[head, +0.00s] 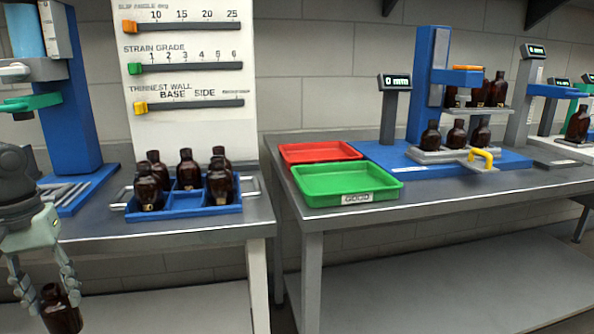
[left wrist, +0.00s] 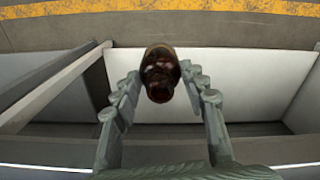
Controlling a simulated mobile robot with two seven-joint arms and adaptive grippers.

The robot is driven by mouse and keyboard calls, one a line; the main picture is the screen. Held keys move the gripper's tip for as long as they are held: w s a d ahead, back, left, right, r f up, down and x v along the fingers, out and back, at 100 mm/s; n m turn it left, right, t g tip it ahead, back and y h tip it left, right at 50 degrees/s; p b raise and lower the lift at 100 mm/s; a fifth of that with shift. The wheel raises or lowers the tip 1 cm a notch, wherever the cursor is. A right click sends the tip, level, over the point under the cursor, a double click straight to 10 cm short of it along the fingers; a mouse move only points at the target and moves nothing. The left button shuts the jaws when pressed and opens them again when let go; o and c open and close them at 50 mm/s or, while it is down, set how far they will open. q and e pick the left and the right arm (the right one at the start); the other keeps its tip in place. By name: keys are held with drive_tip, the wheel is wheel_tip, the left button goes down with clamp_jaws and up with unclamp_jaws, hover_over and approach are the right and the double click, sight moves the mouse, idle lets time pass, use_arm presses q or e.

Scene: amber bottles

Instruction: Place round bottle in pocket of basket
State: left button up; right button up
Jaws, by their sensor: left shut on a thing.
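My left gripper (head: 47,292) is at the lower left of the head view, shut on a round amber bottle (head: 61,312). The bottle hangs in front of the left table's edge and below its top. In the left wrist view the bottle (left wrist: 160,72) sits between the fingertips of the gripper (left wrist: 160,88). The blue basket (head: 188,213) with metal side handles stands on the left table, up and right of the gripper. Several amber bottles (head: 219,186) stand in its pockets; an empty-looking front middle pocket shows. My right gripper is not in view.
A blue stand (head: 75,130) is left of the basket, with a white gauge panel (head: 190,75) behind it. A gap separates the left table (head: 200,233) from the right one, which holds a green tray (head: 345,183), a red tray (head: 320,152) and a blue bottle stand (head: 425,100).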

use_arm(q)
drive_tip(key=s+a+f+n, duration=0.2)
drive_tip(key=s+a+f, duration=0.3)
drive_tip(key=s, duration=0.1)
drive_tip(key=shift+s+n, duration=0.15)
drive_tip(key=shift+n, duration=0.25)
drive_tip(key=shift+d+f, duration=0.15)
drive_tip(key=shift+f, duration=0.15)
